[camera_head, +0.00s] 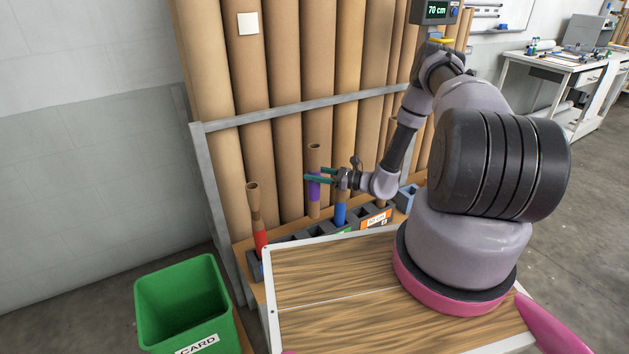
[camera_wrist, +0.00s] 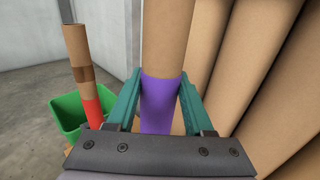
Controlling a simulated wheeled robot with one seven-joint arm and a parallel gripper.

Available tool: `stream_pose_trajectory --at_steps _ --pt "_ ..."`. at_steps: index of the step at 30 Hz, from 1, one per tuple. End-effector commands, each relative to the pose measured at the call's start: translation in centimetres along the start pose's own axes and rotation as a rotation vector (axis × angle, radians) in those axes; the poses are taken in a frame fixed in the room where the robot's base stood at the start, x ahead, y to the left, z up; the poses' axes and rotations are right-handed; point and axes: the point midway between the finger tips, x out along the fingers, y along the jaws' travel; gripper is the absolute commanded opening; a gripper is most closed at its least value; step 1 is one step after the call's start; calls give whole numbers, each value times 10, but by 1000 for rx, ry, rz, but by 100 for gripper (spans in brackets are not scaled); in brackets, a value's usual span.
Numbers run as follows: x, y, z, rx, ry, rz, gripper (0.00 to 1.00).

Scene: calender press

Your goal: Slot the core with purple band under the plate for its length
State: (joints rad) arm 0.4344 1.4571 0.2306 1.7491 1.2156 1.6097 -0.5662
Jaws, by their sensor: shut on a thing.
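The core with the purple band (camera_head: 315,188) is a brown cardboard tube standing upright near the rack's base. My gripper (camera_head: 318,178) is level in the head view, its green fingers at the band. In the wrist view, the fingers of my gripper (camera_wrist: 160,100) are on both sides of the purple band (camera_wrist: 160,95), shut on the core. The core's lower end is hidden in the wrist view. A row of dark slotted holders (camera_head: 318,231) runs below it.
Tall brown rolls (camera_head: 287,130) stand behind a grey rail (camera_head: 300,106). A green bin (camera_head: 182,300) is at lower left.

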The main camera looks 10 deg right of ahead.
Motion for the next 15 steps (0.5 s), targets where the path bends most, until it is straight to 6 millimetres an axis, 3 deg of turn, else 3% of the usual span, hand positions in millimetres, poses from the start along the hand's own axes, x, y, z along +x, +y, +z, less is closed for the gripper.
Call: stream_pose_trajectory --at_steps 3,15 --pt "-5 8 -16 -1 -1 55 0" --pt "-5 11 -38 0 -3 71 0"
